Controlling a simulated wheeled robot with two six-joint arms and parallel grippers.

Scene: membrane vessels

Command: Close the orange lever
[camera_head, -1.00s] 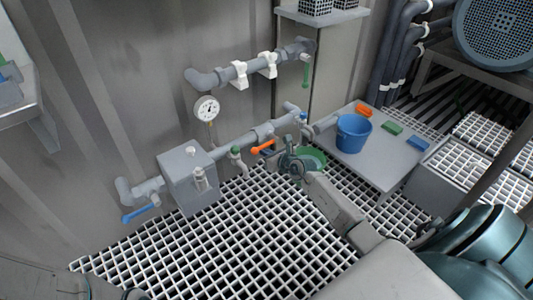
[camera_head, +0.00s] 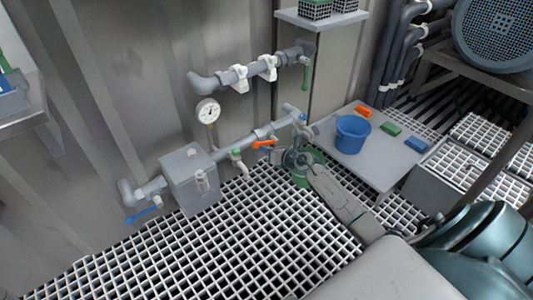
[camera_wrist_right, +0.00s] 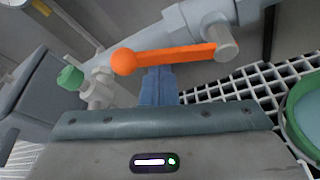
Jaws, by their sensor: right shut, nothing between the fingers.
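The orange lever (camera_head: 263,144) sits on the grey pipe run along the wall, with its ball end to the left. In the right wrist view the lever (camera_wrist_right: 170,57) lies nearly level across the picture, with its pivot at the right. My right gripper (camera_head: 283,154) is at the lever's lower right in the head view. In the wrist view its shut, empty blue fingers (camera_wrist_right: 158,86) reach up to the lever's lower edge, near mid-length. The lever hides the fingertips there; I cannot tell if they touch. My left gripper is not in view.
A green-handled tap (camera_head: 237,154) and a grey box (camera_head: 190,178) are left of the lever. A green basin (camera_head: 305,178) stands under my right wrist. A table (camera_head: 388,165) at the right holds a blue bucket (camera_head: 352,134). The grated floor (camera_head: 230,235) in front is clear.

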